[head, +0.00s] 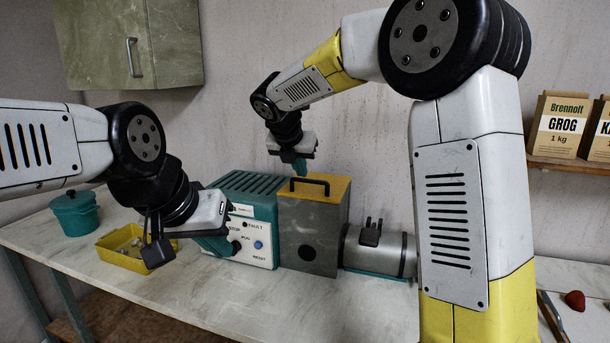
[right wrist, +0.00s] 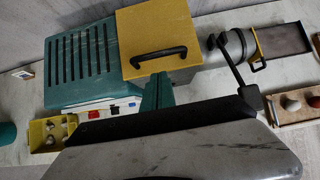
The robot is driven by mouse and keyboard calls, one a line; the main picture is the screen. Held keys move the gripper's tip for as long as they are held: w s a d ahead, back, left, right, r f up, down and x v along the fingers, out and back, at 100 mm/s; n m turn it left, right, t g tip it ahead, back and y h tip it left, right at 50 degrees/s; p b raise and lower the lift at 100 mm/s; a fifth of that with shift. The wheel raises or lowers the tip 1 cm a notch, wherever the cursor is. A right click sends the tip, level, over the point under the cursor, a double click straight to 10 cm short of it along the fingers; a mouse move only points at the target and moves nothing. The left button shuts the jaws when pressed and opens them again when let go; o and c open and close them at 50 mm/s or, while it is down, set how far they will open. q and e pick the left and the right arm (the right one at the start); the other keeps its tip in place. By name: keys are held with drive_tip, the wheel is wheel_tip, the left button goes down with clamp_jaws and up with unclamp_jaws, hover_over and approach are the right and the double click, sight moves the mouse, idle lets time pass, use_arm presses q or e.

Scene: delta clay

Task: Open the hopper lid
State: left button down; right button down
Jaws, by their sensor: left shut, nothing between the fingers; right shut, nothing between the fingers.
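The hopper (head: 311,232) is a grey metal box with a yellow lid (head: 330,186) on top, lying flat and closed. A black handle (head: 310,182) arches over the lid; the lid (right wrist: 155,33) and handle (right wrist: 158,58) also show in the right wrist view. My left gripper (head: 222,244) is shut and empty in front of the teal machine.
The teal control box (head: 252,226) with buttons stands left of the hopper, and a grey barrel (head: 380,250) extends right. A yellow tray (head: 130,248) and teal pot (head: 75,213) stand at the left. The front bench (head: 260,300) is clear.

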approach(310, 193)
drive_tip(key=x, duration=0.4)
drive_tip(key=shift+w+d+f, duration=0.1)
drive_tip(key=shift+w+f, duration=0.05)
drive_tip(key=shift+f, duration=0.15)
